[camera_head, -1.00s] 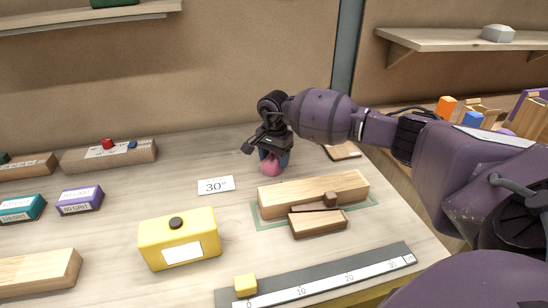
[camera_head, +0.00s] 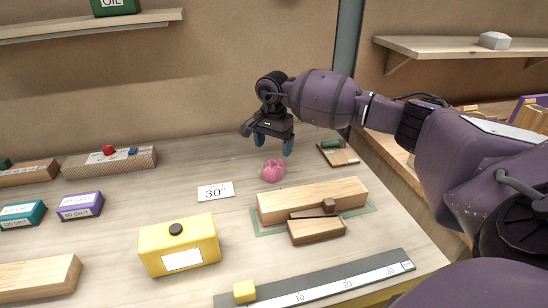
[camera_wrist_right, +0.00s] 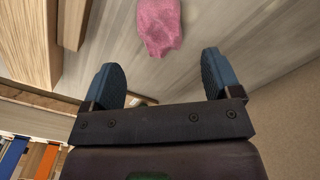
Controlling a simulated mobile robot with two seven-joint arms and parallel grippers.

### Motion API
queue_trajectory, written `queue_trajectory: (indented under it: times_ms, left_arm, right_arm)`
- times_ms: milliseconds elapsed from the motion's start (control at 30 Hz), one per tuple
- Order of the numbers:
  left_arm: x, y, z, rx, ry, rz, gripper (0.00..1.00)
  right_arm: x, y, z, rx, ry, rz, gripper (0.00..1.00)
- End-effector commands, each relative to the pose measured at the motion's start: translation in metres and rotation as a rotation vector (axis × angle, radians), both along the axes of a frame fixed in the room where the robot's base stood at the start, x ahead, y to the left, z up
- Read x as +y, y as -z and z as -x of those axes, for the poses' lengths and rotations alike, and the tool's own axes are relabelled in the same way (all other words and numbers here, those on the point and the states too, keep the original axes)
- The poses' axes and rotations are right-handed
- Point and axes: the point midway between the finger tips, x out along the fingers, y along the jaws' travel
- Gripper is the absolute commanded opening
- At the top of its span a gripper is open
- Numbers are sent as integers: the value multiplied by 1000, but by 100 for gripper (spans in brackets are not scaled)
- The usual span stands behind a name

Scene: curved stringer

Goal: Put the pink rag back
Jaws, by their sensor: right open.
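The pink rag (camera_head: 272,171) lies crumpled on the workbench, behind the long wooden block. It also shows in the right wrist view (camera_wrist_right: 159,26), beyond the fingertips and apart from them. My right gripper (camera_head: 272,146) is above and just behind the rag. Its two blue fingers are spread and empty, as the right wrist view (camera_wrist_right: 167,75) shows. My left gripper is not in view.
A wooden block with a smaller piece (camera_head: 312,203) sits in front of the rag. A yellow box (camera_head: 179,245), a "30°" card (camera_head: 215,191) and a ruler strip (camera_head: 320,283) lie nearer. A small board with a green item (camera_head: 338,153) is at right. Bench between card and back wall is clear.

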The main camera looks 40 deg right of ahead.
Motion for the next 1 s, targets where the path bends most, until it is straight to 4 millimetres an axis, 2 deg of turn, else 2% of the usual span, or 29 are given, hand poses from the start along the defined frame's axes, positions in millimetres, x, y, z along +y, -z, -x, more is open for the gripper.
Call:
queue_trajectory:
  times_ms: [33,100,333,1000]
  left_arm:
    - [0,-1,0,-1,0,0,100]
    - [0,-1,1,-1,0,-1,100]
    - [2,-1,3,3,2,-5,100]
    - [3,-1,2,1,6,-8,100]
  right_arm:
    - [0,-12,-1,-5,-1,2,84]
    - [0,-23,0,-3,-1,1,84]
    - [0,-46,0,0,0,0,84]
    - [0,-52,0,0,0,0,84]
